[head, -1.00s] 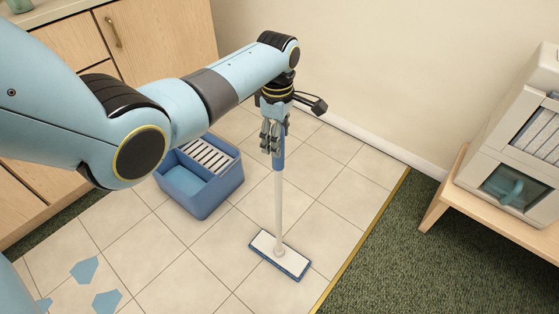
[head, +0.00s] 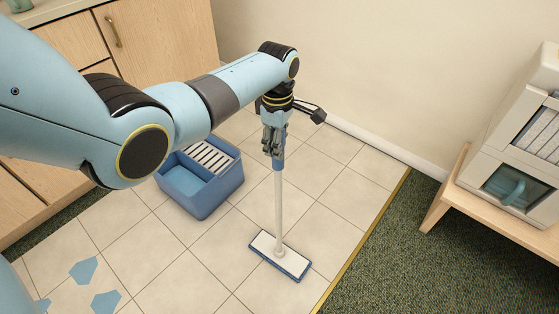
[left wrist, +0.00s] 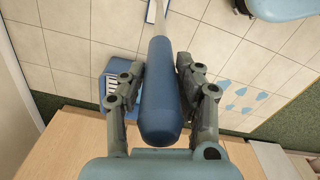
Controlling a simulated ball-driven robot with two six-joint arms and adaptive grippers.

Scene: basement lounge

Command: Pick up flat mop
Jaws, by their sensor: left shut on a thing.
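The flat mop (head: 279,212) stands upright on the tiled floor, with a white pole, a blue grip and a flat white head with a blue edge (head: 280,256). My left gripper (head: 273,145) is shut on the blue grip near the top of the pole. In the left wrist view the blue grip (left wrist: 160,90) lies between the two fingers of my left gripper (left wrist: 158,85). The mop head looks to be at floor level; I cannot tell whether it touches. My right gripper is not in view.
A blue bucket with a white slatted wringer (head: 205,190) stands on the tiles left of the mop. Blue patches (head: 84,270) lie on the floor at lower left. Wooden cabinets (head: 160,40) stand behind. A low wooden bench (head: 500,220) with a beige machine (head: 520,140) is at right.

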